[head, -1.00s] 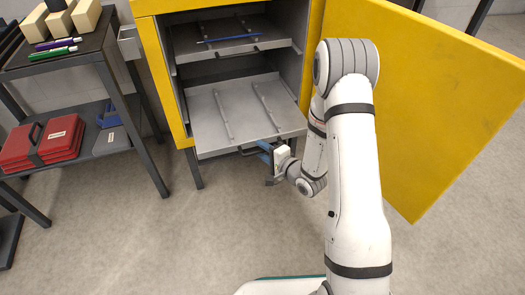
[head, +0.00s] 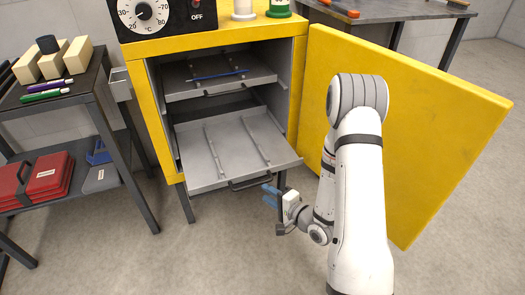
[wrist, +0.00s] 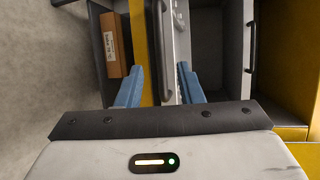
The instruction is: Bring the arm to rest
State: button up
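My arm (head: 358,200) reaches down at the right of the head view, in front of the yellow cabinet. My gripper (head: 268,192) is low, just off the front handle (head: 250,183) of the pulled-out lower tray (head: 200,178). In the wrist view my gripper (wrist: 160,88) has its two blue fingers apart with nothing held between them.
The open yellow door (head: 400,120) stands right of and behind my arm. An upper tray (head: 220,85) holds a thin blue item. A dark rack (head: 110,120) with a red case (head: 45,178) stands at left. Floor in front of the cabinet is clear.

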jog(key=d+r+n+g+h+p, duration=0.25)
jog(key=d+r+h+p, duration=0.25)
jog(key=r+p, duration=0.65)
jog(key=d+r+n+g+h+p, duration=0.1)
jog(key=d+r+n+h+p, duration=0.4)
jog(key=r, duration=1.2)
jog(key=s+a+r+n+g+p, duration=0.2)
jog(key=s+r+g+p, duration=0.4)
jog(key=s+r+p, duration=0.7)
jog(key=s+r+n, duration=0.1)
jog(key=s+r, duration=0.7)
jog(key=r, duration=0.3)
jog(key=shift+p, duration=0.3)
jog(key=shift+n, duration=0.25)
